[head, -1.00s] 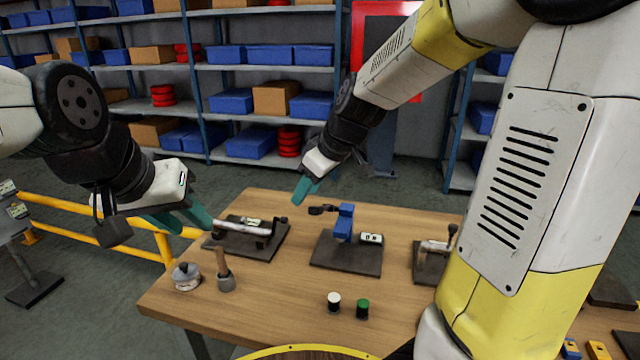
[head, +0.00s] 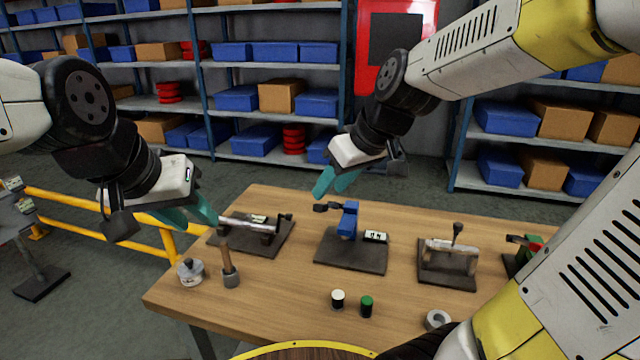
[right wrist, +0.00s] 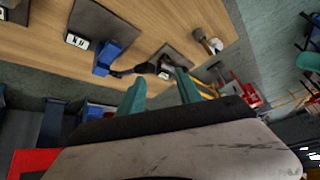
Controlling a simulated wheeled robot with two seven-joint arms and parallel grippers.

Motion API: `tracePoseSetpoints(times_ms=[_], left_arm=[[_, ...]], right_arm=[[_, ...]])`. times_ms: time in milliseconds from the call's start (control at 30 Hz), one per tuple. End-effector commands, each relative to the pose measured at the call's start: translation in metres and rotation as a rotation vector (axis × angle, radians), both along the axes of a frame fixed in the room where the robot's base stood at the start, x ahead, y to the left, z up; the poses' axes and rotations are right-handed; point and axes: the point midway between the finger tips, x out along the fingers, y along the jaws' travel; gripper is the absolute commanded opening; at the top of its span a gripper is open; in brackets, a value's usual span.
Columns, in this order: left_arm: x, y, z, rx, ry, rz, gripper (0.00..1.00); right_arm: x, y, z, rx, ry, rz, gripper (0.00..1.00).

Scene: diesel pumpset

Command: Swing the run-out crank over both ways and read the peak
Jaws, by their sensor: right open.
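A blue fixture (head: 348,220) stands on a dark plate (head: 350,256) at the middle of the bench. A dark crank-like arm (head: 327,207) reaches left from its top, and a small white readout (head: 376,236) sits beside it; its digits are too small to read surely. The right wrist view also shows the blue fixture (right wrist: 106,58), the dark arm (right wrist: 140,70) and the readout (right wrist: 76,40). My right gripper (head: 332,182) is open and empty, above and behind the dark arm, apart from it. My left gripper (head: 188,212) looks open and empty beside the bench's left end.
A shaft fixture (head: 250,226) stands at left and a clamp-like fixture (head: 450,250) at right. A lidded pot (head: 190,272), a wooden-handled tool (head: 228,265), a white cylinder (head: 338,298), a green cylinder (head: 366,306) and a metal ring (head: 437,319) stand near the front.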

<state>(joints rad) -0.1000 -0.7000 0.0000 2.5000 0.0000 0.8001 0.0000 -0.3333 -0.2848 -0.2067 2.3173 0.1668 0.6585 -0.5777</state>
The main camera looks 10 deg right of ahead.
Motion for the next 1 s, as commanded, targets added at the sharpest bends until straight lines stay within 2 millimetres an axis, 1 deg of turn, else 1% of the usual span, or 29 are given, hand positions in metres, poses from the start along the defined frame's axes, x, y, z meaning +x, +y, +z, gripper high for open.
tracePoseSetpoints(times_ms=[67, 167, 367, 500, 600, 700, 800, 900, 1000], left_arm=[[0.000, 0.000, 0.000, 0.000, 0.000, 0.000, 0.36], [0.000, 0.000, 0.000, 0.000, 0.000, 0.000, 0.36], [0.000, 0.000, 0.000, 0.000, 0.000, 0.000, 0.36], [0.000, 0.000, 0.000, 0.000, 0.000, 0.000, 0.36], [0.000, 0.000, 0.000, 0.000, 0.000, 0.000, 0.36], [0.000, 0.000, 0.000, 0.000, 0.000, 0.000, 0.36], [0.000, 0.000, 0.000, 0.000, 0.000, 0.000, 0.36], [0.000, 0.000, 0.000, 0.000, 0.000, 0.000, 0.36], [0.000, 0.000, 0.000, 0.000, 0.000, 0.000, 0.36]], right_arm=[[0.006, 0.003, -0.003, -0.019, 0.008, 0.018, 0.41], [0.023, 0.010, -0.011, -0.071, 0.025, 0.066, 0.41], [0.074, 0.036, -0.043, -0.258, 0.061, 0.214, 0.41], [0.108, 0.060, -0.068, -0.412, 0.070, 0.323, 0.41], [0.129, 0.077, -0.084, -0.520, 0.067, 0.393, 0.41], [0.144, 0.090, -0.096, -0.607, 0.062, 0.448, 0.41], [0.153, 0.100, -0.103, -0.665, 0.055, 0.483, 0.41], [0.158, 0.104, -0.107, -0.694, 0.050, 0.501, 0.41], [0.161, 0.104, -0.114, -0.703, 0.050, 0.506, 0.41]])
